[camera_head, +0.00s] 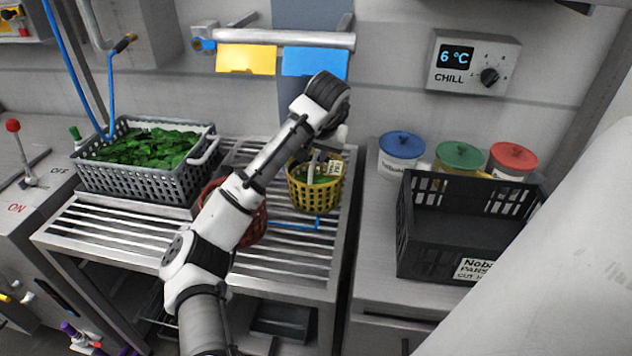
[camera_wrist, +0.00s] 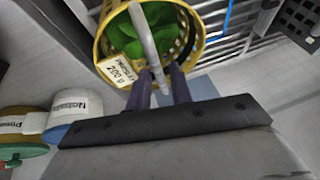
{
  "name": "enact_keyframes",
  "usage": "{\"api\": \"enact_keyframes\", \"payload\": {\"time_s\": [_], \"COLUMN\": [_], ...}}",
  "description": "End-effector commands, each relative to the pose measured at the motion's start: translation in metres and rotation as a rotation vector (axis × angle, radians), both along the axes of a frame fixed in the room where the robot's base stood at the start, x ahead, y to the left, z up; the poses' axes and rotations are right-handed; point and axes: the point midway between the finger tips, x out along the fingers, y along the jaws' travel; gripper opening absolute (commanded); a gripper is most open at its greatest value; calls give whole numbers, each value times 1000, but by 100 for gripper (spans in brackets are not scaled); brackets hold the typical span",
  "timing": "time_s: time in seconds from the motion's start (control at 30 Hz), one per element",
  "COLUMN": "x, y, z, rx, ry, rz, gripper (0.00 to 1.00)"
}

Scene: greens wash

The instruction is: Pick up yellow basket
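The yellow basket (camera_head: 316,192), with green leaves inside, is at the right side of the slatted rack (camera_head: 290,262). It also shows at the top of the wrist view (camera_wrist: 192,42), with its pale handle (camera_wrist: 146,36) and a white tag (camera_wrist: 118,71). My gripper (camera_wrist: 160,82) is at the basket's handle. Its two dark fingers stand close on either side of the handle, and it looks shut on it. In the head view my wrist partly hides the fingers and the basket's top. I cannot tell whether the basket's bottom touches the rack.
A grey basket of leaves (camera_head: 135,181) stands at the rack's left. A red basket (camera_head: 254,222) is partly behind my arm. A black crate (camera_head: 425,238) and lidded jars, including a blue-lidded one (camera_head: 401,159), stand on the right counter. A bar with cloths (camera_head: 246,60) is above.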

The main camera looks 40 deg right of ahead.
Motion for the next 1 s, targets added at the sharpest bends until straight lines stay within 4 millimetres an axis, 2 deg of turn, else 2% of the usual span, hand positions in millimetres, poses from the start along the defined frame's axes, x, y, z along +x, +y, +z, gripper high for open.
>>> {"api": "enact_keyframes", "payload": {"time_s": [0.2,0.33,0.57,0.7,0.73,1.0], "x": [11,15,15,15,15,15], "y": [-6,-8,-8,-8,-8,-8], "z": [-29,-39,-40,-40,-40,-39], "rx": [2,1,1,0,0,-1], "ry": [1,0,0,-1,-1,-2], "rz": [2,1,1,1,1,1], "gripper": [21,21,20,2,0,0]}}
